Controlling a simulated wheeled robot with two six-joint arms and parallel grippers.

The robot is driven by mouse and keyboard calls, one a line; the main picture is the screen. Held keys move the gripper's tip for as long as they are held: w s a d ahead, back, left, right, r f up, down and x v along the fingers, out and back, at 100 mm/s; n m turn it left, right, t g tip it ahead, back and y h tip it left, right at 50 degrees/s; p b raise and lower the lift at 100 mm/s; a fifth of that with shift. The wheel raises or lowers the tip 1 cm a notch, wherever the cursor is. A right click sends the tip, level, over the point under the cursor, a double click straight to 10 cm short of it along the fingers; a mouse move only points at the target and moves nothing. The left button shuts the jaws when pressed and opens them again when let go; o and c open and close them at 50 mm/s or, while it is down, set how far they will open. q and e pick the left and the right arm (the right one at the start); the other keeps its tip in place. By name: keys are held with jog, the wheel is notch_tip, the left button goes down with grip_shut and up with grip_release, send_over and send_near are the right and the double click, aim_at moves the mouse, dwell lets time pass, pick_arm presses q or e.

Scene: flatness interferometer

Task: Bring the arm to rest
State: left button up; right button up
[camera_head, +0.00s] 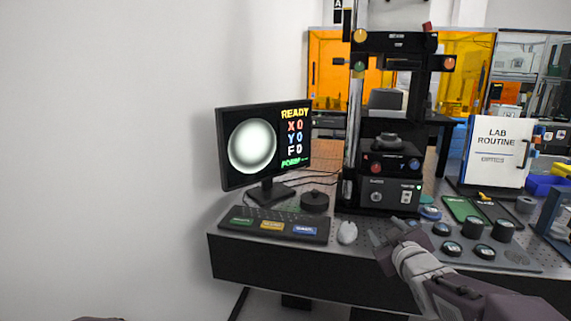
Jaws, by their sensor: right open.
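My right gripper (389,236) is raised in front of the bench's front edge, at the lower right of the head view. Its arm comes in from the lower right corner. Its jaws are apart and I see nothing between them. My left gripper is not in view; only a dark bit of my body shows at the bottom left edge.
Left of the bench is bare wall and free room.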

jog(key=s+a+f+m+g, duration=0.1)
jog(key=s+a+f+g, duration=0.15)
jog(key=f, duration=0.35)
jog(key=s+a+f+m+g, duration=0.1)
jog(key=s+f+g, duration=0.1)
jog(key=s+f, duration=0.3)
jog(key=s+a+f+m+g, duration=0.1)
jog(key=s+a+f+g, duration=0.15)
jog(key=f, duration=0.55)
jog(key=s+f+m+g, duration=0.2)
jog(key=s+f+g, duration=0.2)
jog(key=s, duration=0.4)
jog(key=s+f+m+g, duration=0.1)
jog(key=s+f+g, duration=0.25)
jog(key=s, duration=0.35)
notch_tip(320, 180, up, 16)
jog(key=p, duration=1.6)
jog(key=shift+s+a+r+y+p, duration=0.15)
jog(key=shift+s+a+y+p, duration=0.15)
jog(key=shift+a+y, duration=0.1)
